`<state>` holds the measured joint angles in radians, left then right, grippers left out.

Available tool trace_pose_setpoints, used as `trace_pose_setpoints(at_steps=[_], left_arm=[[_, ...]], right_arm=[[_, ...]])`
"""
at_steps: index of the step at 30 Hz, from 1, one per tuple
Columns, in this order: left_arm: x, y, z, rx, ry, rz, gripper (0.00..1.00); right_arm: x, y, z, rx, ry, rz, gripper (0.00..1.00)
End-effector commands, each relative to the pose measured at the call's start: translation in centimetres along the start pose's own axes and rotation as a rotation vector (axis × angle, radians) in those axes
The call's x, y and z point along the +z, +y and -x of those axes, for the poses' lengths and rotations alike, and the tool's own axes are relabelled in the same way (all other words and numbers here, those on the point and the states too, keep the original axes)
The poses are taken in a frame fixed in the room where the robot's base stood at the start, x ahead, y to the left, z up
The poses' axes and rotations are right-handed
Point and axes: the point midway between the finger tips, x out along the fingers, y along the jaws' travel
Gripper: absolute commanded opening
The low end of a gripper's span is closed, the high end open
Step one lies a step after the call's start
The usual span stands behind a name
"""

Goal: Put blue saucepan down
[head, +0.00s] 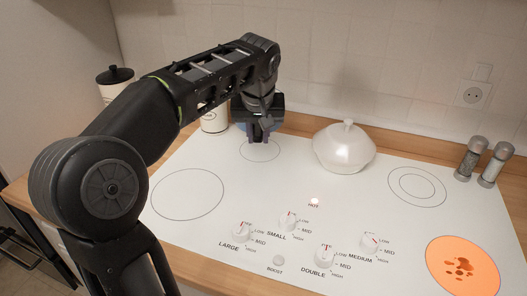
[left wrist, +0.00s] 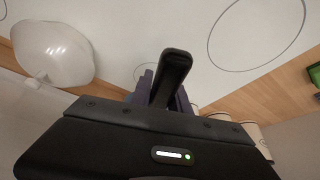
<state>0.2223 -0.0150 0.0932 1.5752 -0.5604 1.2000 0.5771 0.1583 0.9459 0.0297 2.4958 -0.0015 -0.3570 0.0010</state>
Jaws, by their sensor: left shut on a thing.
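My left gripper (head: 260,138) reaches over the back-left part of the white cooktop, at the small ring there. In the left wrist view, its purple-grey fingers (left wrist: 165,92) are shut on a black handle-like bar (left wrist: 174,72), which I take for the blue saucepan's handle. The pan's body is mostly hidden behind the gripper. Only a little blue shows beside the gripper in the head view, and I cannot tell whether the pan touches the cooktop. My right gripper is not in view.
A white lidded pot (head: 344,148) stands right of my left gripper. Canisters (head: 214,121) stand behind and left. Two shakers (head: 482,162) stand at the right. The front-right burner (head: 447,253) is orange with dark spots. The front-left ring (head: 187,195) is clear.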

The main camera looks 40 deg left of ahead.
Motion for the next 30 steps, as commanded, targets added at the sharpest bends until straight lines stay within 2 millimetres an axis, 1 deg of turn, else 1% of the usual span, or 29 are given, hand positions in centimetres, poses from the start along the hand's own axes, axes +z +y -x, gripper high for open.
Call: trace_pose_setpoints(at_steps=[9,13,18,21,24,30], left_arm=[[0.0,0.1,-0.1,0.003,0.004,-0.001,0.0],[0.6,0.1,-1.4,0.001,0.002,-0.002,0.0],[1.7,0.1,-4.1,0.001,0.0,-0.002,0.0],[2.2,0.1,-5.3,0.002,0.002,-0.002,0.0],[2.3,0.1,-5.7,0.003,0.004,-0.002,0.0],[2.3,0.1,-5.7,0.003,0.005,-0.002,0.0]], right_arm=[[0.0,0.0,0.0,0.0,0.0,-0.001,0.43],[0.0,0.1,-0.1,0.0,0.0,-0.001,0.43],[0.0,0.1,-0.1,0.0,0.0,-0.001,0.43],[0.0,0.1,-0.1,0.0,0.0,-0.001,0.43],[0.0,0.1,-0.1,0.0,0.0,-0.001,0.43],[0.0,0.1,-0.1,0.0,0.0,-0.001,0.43]])
